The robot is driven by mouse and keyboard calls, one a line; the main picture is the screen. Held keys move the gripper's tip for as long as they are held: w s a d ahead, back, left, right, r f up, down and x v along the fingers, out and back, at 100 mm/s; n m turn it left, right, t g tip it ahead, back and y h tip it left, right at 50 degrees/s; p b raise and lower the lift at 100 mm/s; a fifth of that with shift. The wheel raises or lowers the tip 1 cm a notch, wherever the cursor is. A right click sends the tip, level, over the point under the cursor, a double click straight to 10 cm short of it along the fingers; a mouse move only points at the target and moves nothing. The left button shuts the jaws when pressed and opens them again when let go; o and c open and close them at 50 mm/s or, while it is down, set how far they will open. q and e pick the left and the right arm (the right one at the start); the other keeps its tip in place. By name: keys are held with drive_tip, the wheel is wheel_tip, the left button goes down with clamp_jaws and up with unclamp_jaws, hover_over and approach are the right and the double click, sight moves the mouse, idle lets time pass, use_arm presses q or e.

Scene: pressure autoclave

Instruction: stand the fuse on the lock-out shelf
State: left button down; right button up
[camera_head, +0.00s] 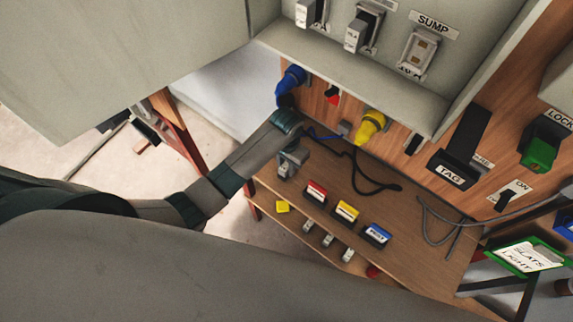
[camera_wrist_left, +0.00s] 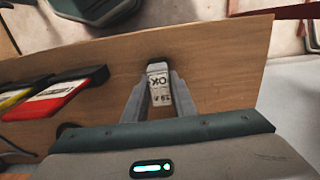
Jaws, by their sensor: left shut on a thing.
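The fuse (camera_wrist_left: 158,90) is a pale block with a label with "OK" on it, seen between my left gripper's fingers in the left wrist view. My left gripper (camera_head: 290,163) is shut on it, over the left end of a wooden shelf (camera_head: 405,225) in the head view. The wood (camera_wrist_left: 215,55) lies behind the fuse in the wrist view. I cannot tell whether the fuse touches the wood. In the head view the gripper mostly hides the fuse. My right gripper is not in view.
Red (camera_head: 316,192), yellow (camera_head: 346,211) and blue (camera_head: 377,234) labelled blocks stand right of the gripper. A black cable (camera_head: 370,185) lies behind them. Blue (camera_head: 290,80) and yellow (camera_head: 370,125) plugs stick out of the panel. The socket marked SUMP (camera_head: 419,52) is above.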

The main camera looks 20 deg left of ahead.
sight(287, 165)
use_arm(q)
drive_tip(key=c, duration=1.5)
unclamp_jaws()
drive_tip(key=shift+o, duration=0.2)
drive_tip(key=shift+r, duration=0.15)
drive_tip(key=shift+r+b, duration=0.3)
drive_tip(key=shift+r, duration=0.3)
wheel_tip(287, 165, up, 8)
drive_tip(key=shift+r+b, duration=0.1)
drive_tip(key=shift+b, duration=1.15)
drive_tip(key=shift+r+p, duration=0.75)
drive_tip(key=shift+r, duration=0.45)
